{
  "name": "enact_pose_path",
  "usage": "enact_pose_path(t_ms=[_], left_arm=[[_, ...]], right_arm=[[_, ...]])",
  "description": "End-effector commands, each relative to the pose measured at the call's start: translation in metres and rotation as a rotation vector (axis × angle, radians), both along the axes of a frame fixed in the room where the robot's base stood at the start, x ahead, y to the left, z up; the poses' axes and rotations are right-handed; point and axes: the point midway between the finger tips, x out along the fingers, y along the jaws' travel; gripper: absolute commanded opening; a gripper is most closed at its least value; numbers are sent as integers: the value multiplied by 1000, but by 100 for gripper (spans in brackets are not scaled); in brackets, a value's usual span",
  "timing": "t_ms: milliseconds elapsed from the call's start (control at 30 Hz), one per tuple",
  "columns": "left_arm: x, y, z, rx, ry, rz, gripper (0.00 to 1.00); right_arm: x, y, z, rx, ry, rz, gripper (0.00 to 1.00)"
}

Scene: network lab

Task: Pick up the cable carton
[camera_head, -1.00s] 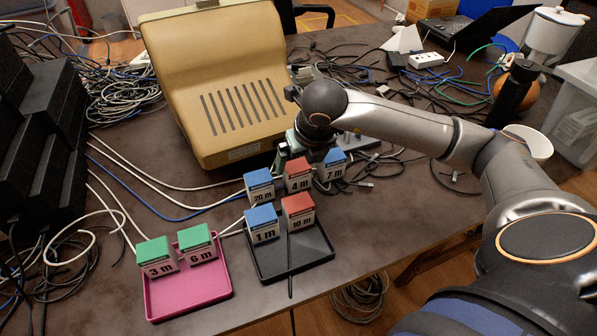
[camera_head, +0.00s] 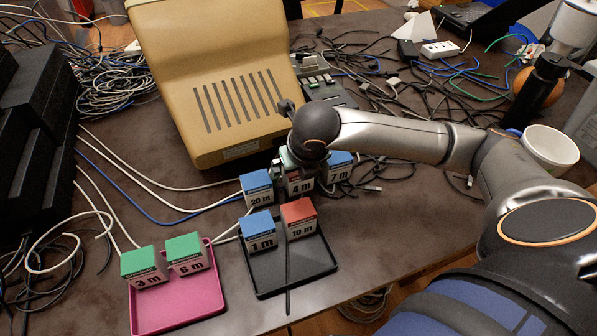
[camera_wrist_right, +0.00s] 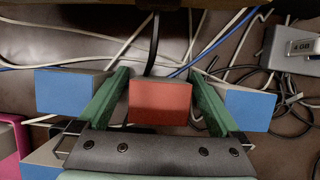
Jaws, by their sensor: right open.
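Several small cable cartons with coloured tops and length labels stand on the table. My right gripper (camera_head: 300,160) is at the red-topped 4 m carton (camera_head: 299,186) in the back row. In the right wrist view the open green fingers (camera_wrist_right: 158,78) lie on either side of this red carton (camera_wrist_right: 160,102), with gaps visible. The blue 20 m carton (camera_head: 257,188) stands to its left and the blue 7 m carton (camera_head: 340,168) to its right, each close outside a finger. The 4 m carton's top is partly hidden in the head view. My left gripper is out of view.
A black tray (camera_head: 318,262) holds the blue 1 m carton (camera_head: 258,231) and red 10 m carton (camera_head: 299,218). A pink tray (camera_head: 185,301) holds the green 3 m (camera_head: 142,267) and 6 m (camera_head: 188,253) cartons. A beige case (camera_head: 215,70) stands close behind; loose cables lie around.

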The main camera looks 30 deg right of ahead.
Motion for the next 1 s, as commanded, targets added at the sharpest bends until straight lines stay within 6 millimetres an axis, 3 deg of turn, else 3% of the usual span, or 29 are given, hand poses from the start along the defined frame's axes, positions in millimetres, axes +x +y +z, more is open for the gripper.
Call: enact_pose_path(t_ms=[200,1000], left_arm=[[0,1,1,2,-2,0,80],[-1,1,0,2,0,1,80]], right_arm=[[0,0,0,0,0,0,100],[0,0,0,0,-1,0,10]])
